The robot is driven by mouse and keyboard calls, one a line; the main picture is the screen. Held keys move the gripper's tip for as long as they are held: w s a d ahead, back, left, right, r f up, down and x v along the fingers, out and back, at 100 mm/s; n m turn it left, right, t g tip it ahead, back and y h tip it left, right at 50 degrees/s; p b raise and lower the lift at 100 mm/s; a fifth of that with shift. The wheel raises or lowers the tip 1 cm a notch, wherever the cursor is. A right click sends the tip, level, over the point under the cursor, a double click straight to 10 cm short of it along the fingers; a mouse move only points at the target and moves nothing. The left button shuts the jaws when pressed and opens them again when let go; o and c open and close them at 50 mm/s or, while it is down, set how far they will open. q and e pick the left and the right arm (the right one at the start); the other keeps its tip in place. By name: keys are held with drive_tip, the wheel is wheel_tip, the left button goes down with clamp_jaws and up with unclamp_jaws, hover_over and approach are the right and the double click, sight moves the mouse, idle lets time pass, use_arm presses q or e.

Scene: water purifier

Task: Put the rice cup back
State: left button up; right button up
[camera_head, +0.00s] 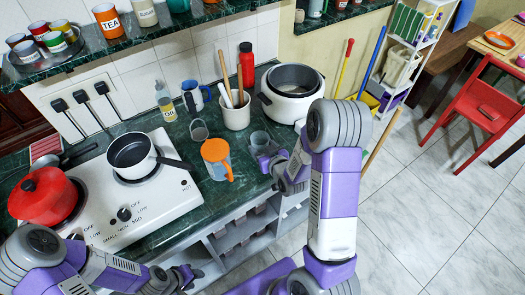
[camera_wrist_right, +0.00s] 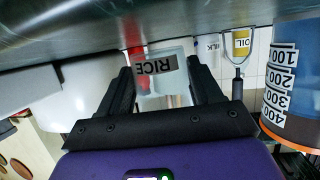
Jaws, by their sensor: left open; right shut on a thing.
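The rice cup (camera_head: 260,140) is a small translucent grey cup near the counter's front edge, right of the orange-topped jug. In the right wrist view the rice cup (camera_wrist_right: 162,70) shows its dark RICE label and sits between the two black fingers. My right gripper (camera_head: 276,158) is shut on it. The cup is at or just above the counter; I cannot tell whether it touches. My left gripper (camera_head: 183,278) is open and empty, low in front of the counter, left of the middle.
The orange-topped measuring jug (camera_head: 216,158) stands close left of the cup. A white rice cooker (camera_head: 290,92) with an open top, a utensil crock (camera_head: 235,112) and a small grey cup (camera_head: 199,131) stand behind. The stove (camera_head: 120,215) with pots is at left.

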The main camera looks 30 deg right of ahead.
drive_tip(key=shift+w+f, duration=0.1)
drive_tip(key=shift+f, duration=0.4)
drive_tip(key=shift+f, duration=0.1)
drive_tip(key=o, duration=1)
